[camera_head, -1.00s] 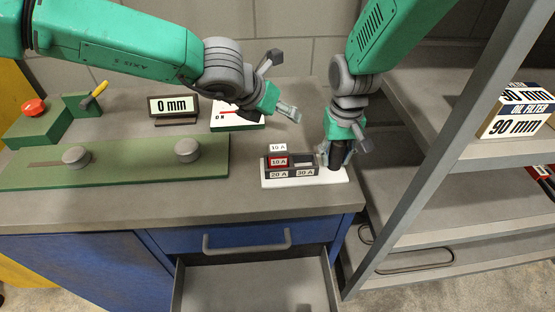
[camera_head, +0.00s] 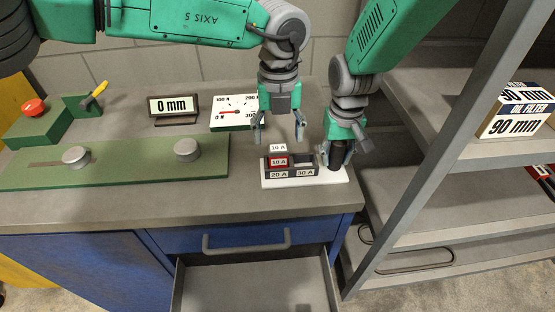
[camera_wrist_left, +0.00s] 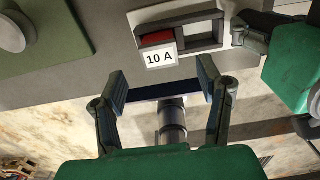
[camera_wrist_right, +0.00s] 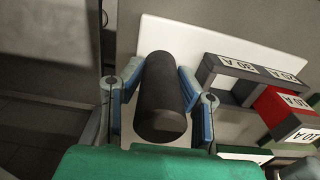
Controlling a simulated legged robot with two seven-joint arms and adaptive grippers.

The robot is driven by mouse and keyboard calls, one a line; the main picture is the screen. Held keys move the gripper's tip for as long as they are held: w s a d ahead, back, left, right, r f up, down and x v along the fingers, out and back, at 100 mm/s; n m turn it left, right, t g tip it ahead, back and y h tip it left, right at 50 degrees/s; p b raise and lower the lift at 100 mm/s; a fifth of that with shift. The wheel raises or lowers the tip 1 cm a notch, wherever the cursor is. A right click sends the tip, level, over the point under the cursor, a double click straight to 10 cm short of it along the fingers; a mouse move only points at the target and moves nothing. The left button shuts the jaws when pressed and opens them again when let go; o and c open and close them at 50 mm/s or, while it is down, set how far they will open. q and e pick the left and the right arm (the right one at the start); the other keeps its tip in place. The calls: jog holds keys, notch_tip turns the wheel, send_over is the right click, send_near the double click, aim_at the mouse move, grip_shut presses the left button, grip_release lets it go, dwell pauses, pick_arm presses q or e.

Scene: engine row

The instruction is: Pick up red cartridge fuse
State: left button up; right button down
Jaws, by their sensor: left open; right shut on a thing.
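The red cartridge fuse (camera_head: 278,161) sits in the left slot of a dark fuse holder on a white base (camera_head: 342,177). It carries a 10 A label and also shows in the left wrist view (camera_wrist_left: 158,39) and the right wrist view (camera_wrist_right: 280,108). My left gripper (camera_head: 279,140) points down, open and empty, above and behind the fuse. In the left wrist view its open fingers (camera_wrist_left: 165,88) are apart from the fuse. My right gripper (camera_head: 339,150) is shut on a black cylinder (camera_wrist_right: 160,98) at the right end of the white base.
The holder's right slot (camera_head: 303,160), marked 30 A, looks empty. A dial gauge (camera_head: 232,112) and a 0 mm display (camera_head: 174,106) stand behind. A green plate with knobs (camera_head: 125,165) lies left. An open drawer (camera_head: 255,285) is below; shelves stand at the right.

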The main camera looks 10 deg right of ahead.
aim_at(277, 147)
pick_arm(q)
jog(key=f, duration=0.6)
jog(key=shift+w+a+f, duration=0.1)
jog(key=shift+w+f, duration=0.1)
jog(key=shift+f, duration=0.05)
jog(key=c, duration=1.3)
